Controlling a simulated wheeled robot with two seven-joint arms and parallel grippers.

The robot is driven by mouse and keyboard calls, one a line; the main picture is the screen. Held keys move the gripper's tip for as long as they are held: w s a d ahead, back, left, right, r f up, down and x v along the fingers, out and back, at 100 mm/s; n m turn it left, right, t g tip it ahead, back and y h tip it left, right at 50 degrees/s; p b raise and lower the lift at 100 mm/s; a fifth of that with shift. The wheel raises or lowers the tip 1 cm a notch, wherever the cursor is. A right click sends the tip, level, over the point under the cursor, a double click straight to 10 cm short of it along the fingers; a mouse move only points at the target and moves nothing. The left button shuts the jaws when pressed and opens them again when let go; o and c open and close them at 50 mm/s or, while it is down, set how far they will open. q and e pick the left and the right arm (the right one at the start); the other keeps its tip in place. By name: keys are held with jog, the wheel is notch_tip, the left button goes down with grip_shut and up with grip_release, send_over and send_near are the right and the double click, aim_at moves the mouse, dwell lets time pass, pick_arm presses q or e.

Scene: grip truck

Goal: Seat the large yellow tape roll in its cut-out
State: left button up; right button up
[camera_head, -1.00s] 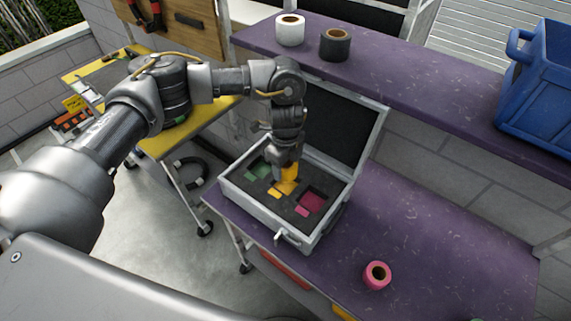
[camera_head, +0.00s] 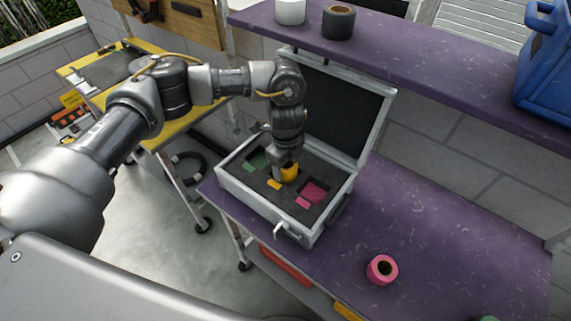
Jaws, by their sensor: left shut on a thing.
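The yellow tape roll (camera_head: 290,173) is at the middle cut-out of the dark foam in the open silver case (camera_head: 266,215). My left gripper (camera_head: 284,172) points down into the case and is shut on the roll. The gripper covers part of the roll, so I cannot tell whether it sits fully in the cut-out. A small yellow patch (camera_head: 274,185) shows on the foam in front of it. A green cut-out (camera_head: 257,160) is to the left and a pink cut-out (camera_head: 314,192) to the right. My right gripper is not in view.
The case lid (camera_head: 344,112) stands open behind the gripper. A pink tape roll (camera_head: 382,270) lies on the purple bench (camera_head: 440,240), which is otherwise mostly clear. White (camera_head: 290,11) and black (camera_head: 339,22) rolls and a blue crate (camera_head: 545,75) are on the upper shelf.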

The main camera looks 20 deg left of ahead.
pick_arm(q)
jog(key=shift+s+f, duration=0.1)
jog(key=shift+f, duration=0.2)
jog(key=o, duration=0.9)
jog(key=shift+f, duration=0.1)
jog(key=shift+o, duration=1.1)
jog(key=shift+f, duration=0.15)
jog(key=shift+s, duration=0.1)
notch_tip(320, 180, up, 12)
jog(key=b, duration=0.2)
jog(key=shift+w+f, duration=0.15)
jog(key=shift+w, duration=0.25)
jog(key=shift+d, duration=0.1)
